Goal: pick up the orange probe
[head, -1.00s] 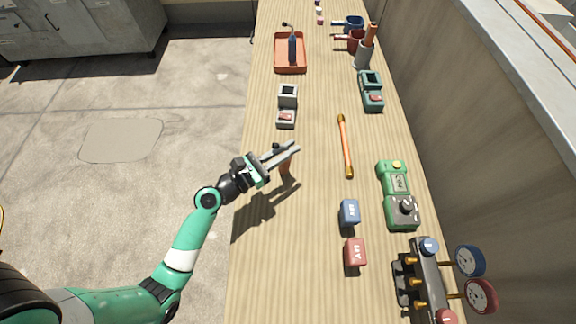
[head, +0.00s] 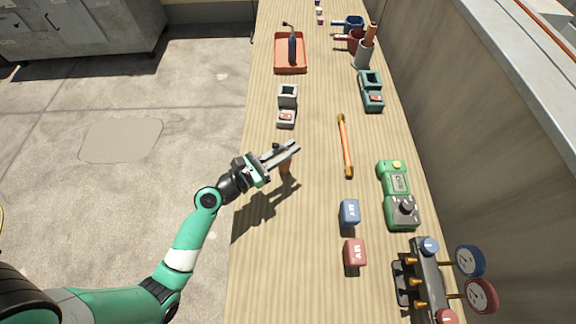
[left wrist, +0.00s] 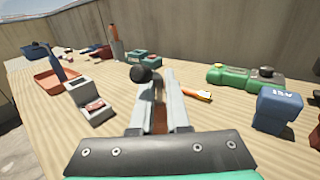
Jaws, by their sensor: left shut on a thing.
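The orange probe (head: 285,166) is between the fingers of my left gripper (head: 285,151), its orange-brown handle showing just below them in the head view. A black knob (head: 276,146) shows beside the fingers. In the left wrist view the same black knob (left wrist: 140,73) stands by the left finger, with a strip of orange-brown between the fingers. My left gripper is shut on the probe, over the bench's left part. I cannot tell whether the probe touches the bench. My right gripper is out of view.
An orange rod with brass ends (head: 345,146) lies to the right. A grey device (head: 287,106) and an orange tray (head: 276,68) with a blue-handled tool are farther back. Blue (head: 349,212) and red (head: 355,252) blocks, a green meter (head: 399,196) and a gauge manifold (head: 431,281) stand right and nearer.

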